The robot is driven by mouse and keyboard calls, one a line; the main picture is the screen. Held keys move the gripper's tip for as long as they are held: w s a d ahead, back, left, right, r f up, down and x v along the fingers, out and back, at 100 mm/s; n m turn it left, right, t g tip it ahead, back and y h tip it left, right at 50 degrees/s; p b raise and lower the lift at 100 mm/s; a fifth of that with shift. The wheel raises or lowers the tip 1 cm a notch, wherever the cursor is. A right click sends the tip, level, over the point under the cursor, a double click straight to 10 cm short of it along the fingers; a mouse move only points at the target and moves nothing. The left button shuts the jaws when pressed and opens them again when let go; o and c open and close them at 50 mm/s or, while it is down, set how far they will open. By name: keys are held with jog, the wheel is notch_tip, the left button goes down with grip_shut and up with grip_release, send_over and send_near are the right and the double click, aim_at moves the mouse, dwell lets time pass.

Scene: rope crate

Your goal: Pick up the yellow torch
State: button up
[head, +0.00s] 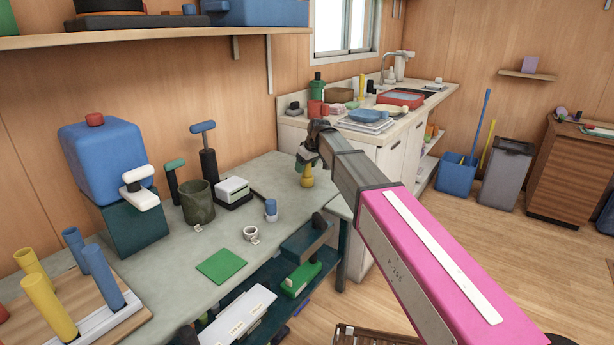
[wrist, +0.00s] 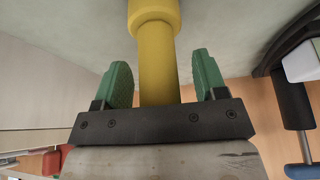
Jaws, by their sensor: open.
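The yellow torch (head: 307,176) stands upright at the right end of the grey-green table, near the wall and the white counter. Its upper part is hidden behind my gripper (head: 306,155) in the head view. In the wrist view the torch (wrist: 157,60) shows as a yellow shaft with a wider end, lying between the two green fingers of my gripper (wrist: 163,78). The fingers are apart, with a gap visible on each side of the shaft. The gripper is open around the torch and does not press on it.
The table (head: 185,262) also holds a white-and-black device (head: 233,190), a dark green pot (head: 198,202), a white mug (head: 251,233), a small blue-topped item (head: 271,208) and a green square (head: 221,265). The white counter (head: 395,165) stands close behind on the right.

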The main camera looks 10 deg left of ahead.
jog(key=c, duration=1.2)
jog(key=shift+r, duration=0.7)
notch_tip(320, 180, up, 3)
jog(key=shift+f, duration=0.1)
jog(key=s+a+r, duration=0.2)
jog(key=s, duration=0.1)
jog(key=s+a+r, duration=0.2)
jog(key=a, duration=0.1)
jog(key=s+a+r, duration=0.2)
jog(key=s, duration=0.1)
jog(key=shift+s+a+r, duration=0.3)
jog(key=shift+a+r, duration=0.1)
